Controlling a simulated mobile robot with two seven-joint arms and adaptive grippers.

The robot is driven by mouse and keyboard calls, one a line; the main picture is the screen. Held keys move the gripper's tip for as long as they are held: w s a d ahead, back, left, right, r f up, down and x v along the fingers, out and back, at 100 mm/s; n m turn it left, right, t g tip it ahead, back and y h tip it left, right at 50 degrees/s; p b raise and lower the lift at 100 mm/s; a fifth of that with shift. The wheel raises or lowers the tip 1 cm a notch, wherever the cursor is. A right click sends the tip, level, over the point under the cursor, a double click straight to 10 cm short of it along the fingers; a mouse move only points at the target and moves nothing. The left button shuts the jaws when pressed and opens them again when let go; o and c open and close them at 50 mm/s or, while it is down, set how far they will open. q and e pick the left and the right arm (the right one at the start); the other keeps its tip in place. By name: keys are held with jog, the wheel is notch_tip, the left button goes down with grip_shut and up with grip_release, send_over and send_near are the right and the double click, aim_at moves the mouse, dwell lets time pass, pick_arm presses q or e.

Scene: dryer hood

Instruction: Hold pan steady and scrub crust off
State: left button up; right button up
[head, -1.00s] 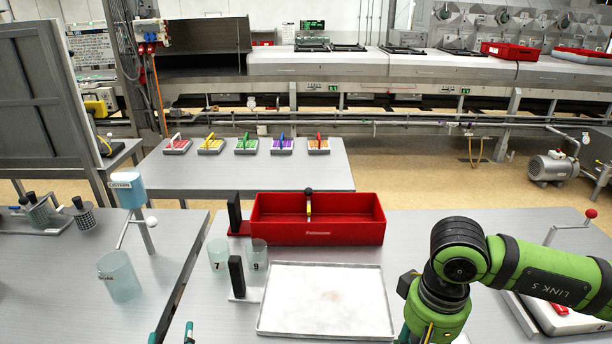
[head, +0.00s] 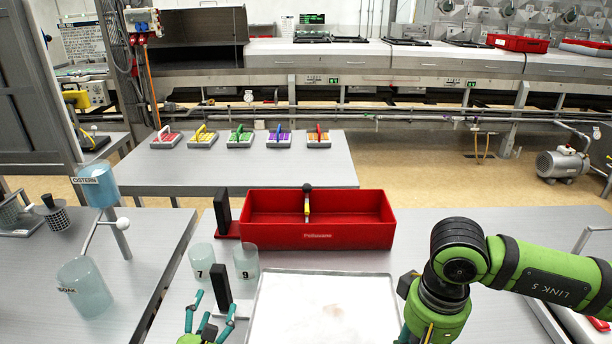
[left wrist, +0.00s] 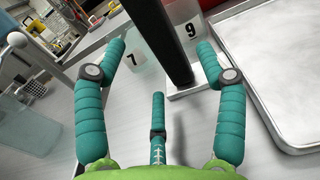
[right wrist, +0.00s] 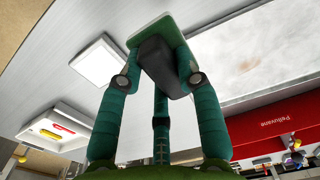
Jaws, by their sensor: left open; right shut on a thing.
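The pan (head: 325,312) is a shallow pale metal tray with a faint brownish crust patch; it also shows in the left wrist view (left wrist: 285,70) and the right wrist view (right wrist: 235,45). A black upright post (head: 220,290) on a pale base stands at its left edge; I cannot tell whether they are joined. My left gripper (head: 208,305) is open and empty, just left of the post. In the left wrist view the post (left wrist: 158,35) rises ahead, between the spread fingers. My right gripper (right wrist: 158,75) is shut on the dark handle of a green-plated scrubber (right wrist: 150,32).
Two clear cups marked 7 (head: 201,262) and 9 (head: 246,262) stand close behind the left gripper. A red crate (head: 318,236) is behind the pan, with another black post (head: 222,207) beside it. Several coloured scrubbers (head: 240,137) lie on the back table.

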aim_at(218, 297)
pick_arm(q)
jog(key=shift+w+d, duration=0.2)
jog(key=shift+w, duration=2.8)
jog(key=shift+r, duration=0.1)
grip_shut()
jog(key=shift+s+f+b, duration=0.2)
jog(key=shift+f+b, duration=0.15)
jog(key=shift+f, duration=0.05)
